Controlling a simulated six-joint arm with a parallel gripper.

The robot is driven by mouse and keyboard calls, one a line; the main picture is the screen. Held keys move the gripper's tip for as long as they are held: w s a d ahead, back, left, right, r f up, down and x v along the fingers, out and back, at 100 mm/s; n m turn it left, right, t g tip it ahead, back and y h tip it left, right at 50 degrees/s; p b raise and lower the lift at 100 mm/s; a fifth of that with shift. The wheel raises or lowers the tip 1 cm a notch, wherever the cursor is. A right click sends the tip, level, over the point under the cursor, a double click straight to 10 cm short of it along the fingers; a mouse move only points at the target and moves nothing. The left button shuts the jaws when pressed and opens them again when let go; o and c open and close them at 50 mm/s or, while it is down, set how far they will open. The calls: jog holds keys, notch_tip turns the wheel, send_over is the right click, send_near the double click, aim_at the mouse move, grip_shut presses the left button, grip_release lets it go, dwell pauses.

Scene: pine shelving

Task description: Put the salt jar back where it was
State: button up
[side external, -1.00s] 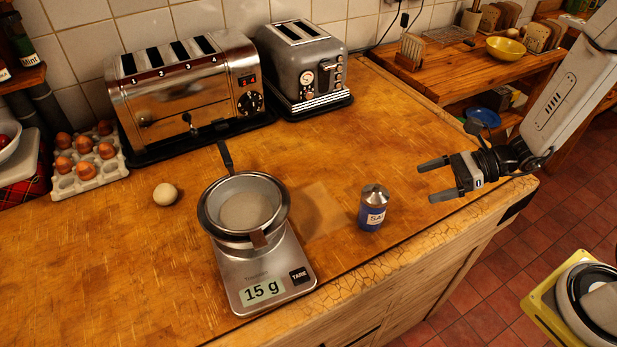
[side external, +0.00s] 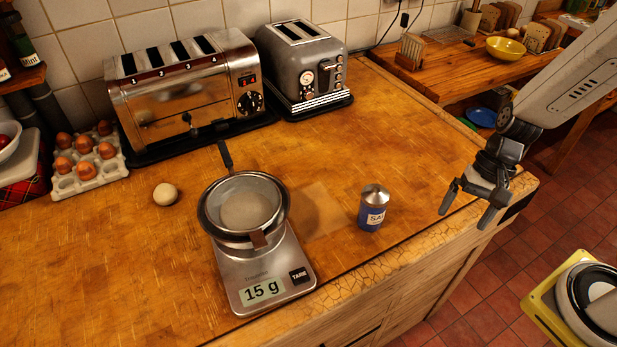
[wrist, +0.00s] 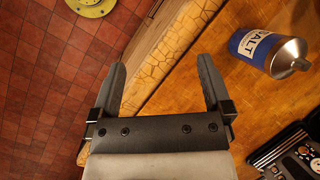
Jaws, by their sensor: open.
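The salt jar (side external: 373,208) is a small blue cylinder with a silver top and a white label. It stands upright on the wooden worktop, right of the scale, beside a paler square patch (side external: 318,211) of wood. In the wrist view the salt jar (wrist: 268,50) shows at the upper right, outside my fingers. My gripper (side external: 464,212) is open and empty, pointing down near the worktop's right front edge, to the right of the jar and apart from it. In the wrist view my gripper (wrist: 160,85) has its fingers spread with nothing between them.
Two toasters (side external: 190,90) (side external: 303,65) and an egg tray (side external: 90,168) stand at the back. The worktop right of the jar is clear.

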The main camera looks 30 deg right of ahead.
jog(key=shift+w+d+r+n+t+h, duration=0.35)
jog(key=shift+w+r+n+t+h, duration=0.35)
jog(key=shift+n, duration=0.75)
jog(key=shift+w+d+r+n+t+h, duration=0.3)
jog(key=shift+w+r+n+t+h, duration=0.35)
jog(key=shift+n, duration=0.85)
jog(key=shift+w+d+r+n+t+h, duration=0.35)
jog(key=shift+w+r+n+t+h, duration=0.4)
jog(key=shift+n, duration=0.7)
